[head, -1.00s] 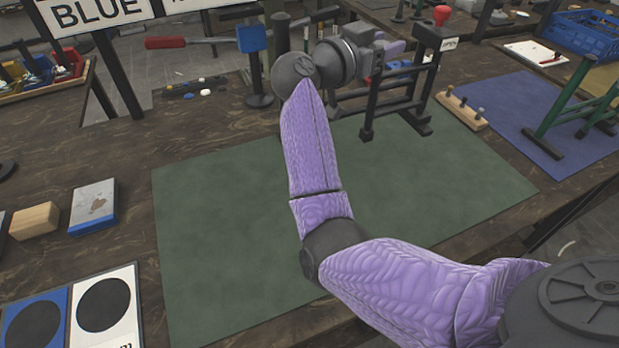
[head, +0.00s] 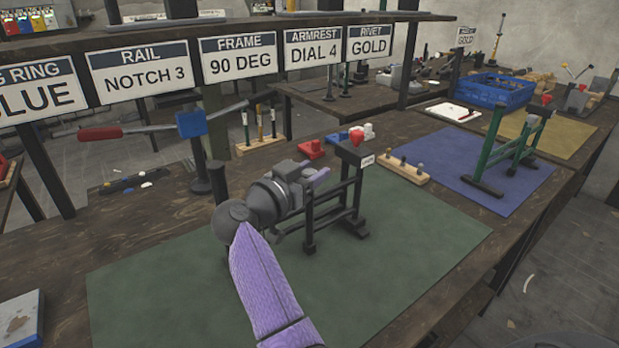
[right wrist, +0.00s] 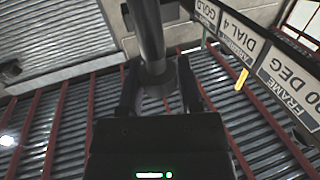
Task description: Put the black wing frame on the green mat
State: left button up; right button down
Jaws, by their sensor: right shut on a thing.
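The black wing frame (head: 336,205), with a red knob and a small white label on its top right, is upright over the green mat (head: 190,290). Its feet are over the mat's right half; I cannot tell whether they touch it. My right gripper (head: 312,178) is at the frame's left side, shut on it. In the right wrist view, the fingers of my right gripper (right wrist: 158,92) close around a dark round bar with a collar (right wrist: 150,35), which looks like part of the frame. The left gripper is out of view.
A wooden block with pegs (head: 405,171) stands just behind the mat. A green frame (head: 512,150) stands on a blue mat (head: 490,185) to the right. A red-handled tool with a blue block (head: 192,123) is at the left. The green mat's front and left are clear.

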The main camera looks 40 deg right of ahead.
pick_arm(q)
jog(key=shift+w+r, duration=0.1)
pick_arm(e)
jog(key=shift+c, duration=1.4)
grip_release()
jog(key=shift+a+r, duration=0.1)
jog(key=shift+r, duration=0.05)
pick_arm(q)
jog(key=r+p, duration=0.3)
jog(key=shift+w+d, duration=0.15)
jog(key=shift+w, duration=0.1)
pick_arm(e)
jog(key=s+a, duration=0.2)
jog(key=a, duration=0.9)
jog(key=shift+a, duration=0.35)
